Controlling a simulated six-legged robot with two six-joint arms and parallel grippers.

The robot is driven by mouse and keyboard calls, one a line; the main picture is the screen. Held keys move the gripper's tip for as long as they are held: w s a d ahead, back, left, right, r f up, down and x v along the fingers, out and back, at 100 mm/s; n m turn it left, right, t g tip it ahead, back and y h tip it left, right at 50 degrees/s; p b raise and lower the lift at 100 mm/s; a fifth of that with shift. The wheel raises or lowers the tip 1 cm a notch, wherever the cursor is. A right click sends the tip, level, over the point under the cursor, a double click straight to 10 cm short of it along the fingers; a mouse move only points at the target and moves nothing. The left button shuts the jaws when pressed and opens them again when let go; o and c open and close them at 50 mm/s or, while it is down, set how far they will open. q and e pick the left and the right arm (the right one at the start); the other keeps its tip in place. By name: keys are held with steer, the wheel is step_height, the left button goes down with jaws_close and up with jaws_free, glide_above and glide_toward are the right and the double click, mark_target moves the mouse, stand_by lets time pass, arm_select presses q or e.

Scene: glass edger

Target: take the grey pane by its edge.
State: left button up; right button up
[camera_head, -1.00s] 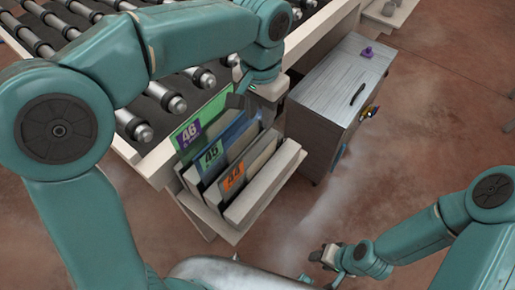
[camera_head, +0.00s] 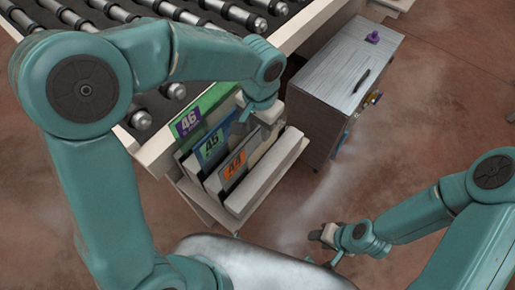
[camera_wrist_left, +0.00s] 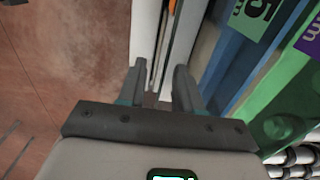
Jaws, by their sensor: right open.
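The grey pane (camera_head: 257,153) with the orange label 44 stands upright in the front slot of a pale rack (camera_head: 259,195). My left gripper (camera_head: 268,126) is over the upper far end of this pane in the head view. In the left wrist view, its two fingers (camera_wrist_left: 158,76) are apart, with pale upright edges between and beyond them. I cannot tell whether either finger touches the grey pane. My right gripper (camera_head: 322,235) is open and empty, low at the right, away from the rack.
A blue pane (camera_head: 228,134) labelled 45 and a green pane (camera_head: 214,104) labelled 46 stand behind the grey one. A roller conveyor (camera_head: 150,60) lies behind the rack. A grey cabinet (camera_head: 335,75) stands to the right, with floor clear in front.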

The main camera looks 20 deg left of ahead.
mark_target(257, 137)
arm_select(q)
steer(key=f, duration=0.4)
steer(key=shift+s+a, duration=0.15)
steer(key=shift+a, duration=0.1)
steer(key=shift+f, duration=0.3)
steer(key=shift+s+r, duration=0.1)
steer(key=shift+c, duration=1.2)
jaws_close()
